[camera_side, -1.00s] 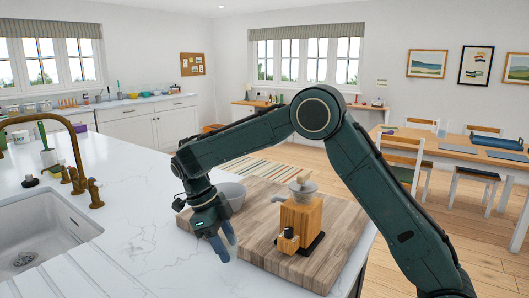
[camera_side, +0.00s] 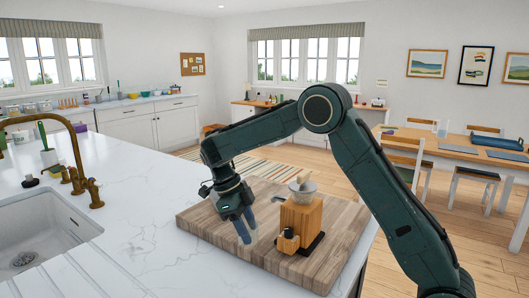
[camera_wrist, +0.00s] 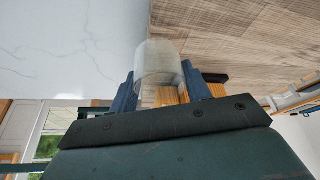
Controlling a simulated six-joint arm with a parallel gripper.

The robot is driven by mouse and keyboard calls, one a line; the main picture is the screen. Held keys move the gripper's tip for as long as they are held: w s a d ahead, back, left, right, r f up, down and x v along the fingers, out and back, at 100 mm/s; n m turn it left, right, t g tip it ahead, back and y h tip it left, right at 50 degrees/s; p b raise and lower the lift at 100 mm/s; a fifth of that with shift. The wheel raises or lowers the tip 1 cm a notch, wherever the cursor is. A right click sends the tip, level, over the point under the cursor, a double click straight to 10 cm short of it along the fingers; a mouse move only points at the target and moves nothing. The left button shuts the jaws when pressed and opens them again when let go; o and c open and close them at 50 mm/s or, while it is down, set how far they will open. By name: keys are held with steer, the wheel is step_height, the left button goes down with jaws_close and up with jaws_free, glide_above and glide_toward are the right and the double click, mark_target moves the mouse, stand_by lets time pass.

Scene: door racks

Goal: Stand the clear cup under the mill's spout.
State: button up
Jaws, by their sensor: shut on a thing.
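The clear cup (camera_wrist: 158,62) is between my gripper's blue fingers in the wrist view, and my gripper (camera_wrist: 160,88) is shut on it. In the side view my gripper (camera_side: 245,232) points down over the cutting board, left of the mill; the cup is hard to make out there. The mill (camera_side: 301,217) is a wooden block with a pale hopper on top and a dark base, standing on the board. Its small front block with a dark top (camera_side: 288,240), perhaps the spout, faces the front left. In the wrist view, parts of the mill's wood (camera_wrist: 192,80) show beside and behind the cup.
The wooden cutting board (camera_side: 315,275) lies on the white marble counter (camera_side: 140,225), near its right edge. A sink (camera_side: 38,235) with a brass tap (camera_side: 75,165) is at the left. The counter between sink and board is clear.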

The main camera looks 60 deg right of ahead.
steer(key=d, duration=0.6)
steer(key=shift+d, duration=0.1)
steer(key=d, duration=0.3)
steer(key=shift+d, duration=0.4)
steer(key=shift+f, duration=0.75)
steer(key=shift+f, duration=0.1)
steer(key=o, duration=1.1)
steer(key=shift+w+a+r, duration=0.1)
steer(key=shift+r, duration=0.15)
steer(key=shift+v, duration=1.65)
